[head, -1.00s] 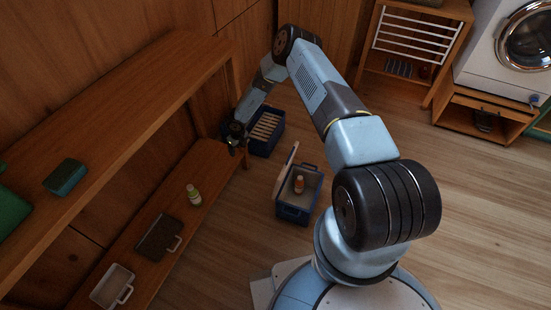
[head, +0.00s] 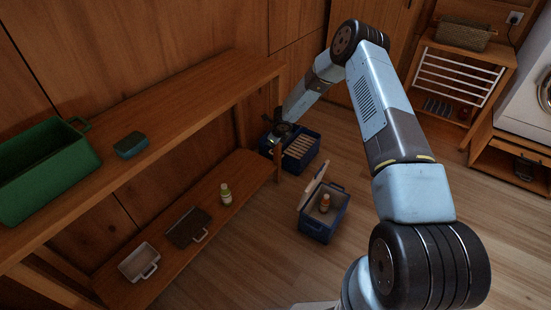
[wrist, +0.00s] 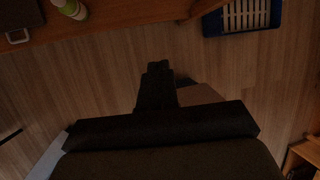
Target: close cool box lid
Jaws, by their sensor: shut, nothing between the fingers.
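The cool box (head: 318,228) is a small blue box with a handle, standing on the floor right of the low shelf. Its pale lid (head: 314,181) stands open, tilted up on the left side. An orange bottle (head: 325,203) with a light cap is inside. My gripper (head: 275,145) is beyond the box, by the far end of the low shelf, apart from the lid. In the wrist view my gripper (wrist: 158,68) is shut and empty above the floor. A brownish surface partly hidden behind it there cannot be told for certain.
A blue slatted crate (head: 302,150) stands close beside my gripper; it also shows in the wrist view (wrist: 240,16). The low shelf (head: 250,180) holds a bottle (head: 226,194) and two trays. Open floor lies right of the cool box.

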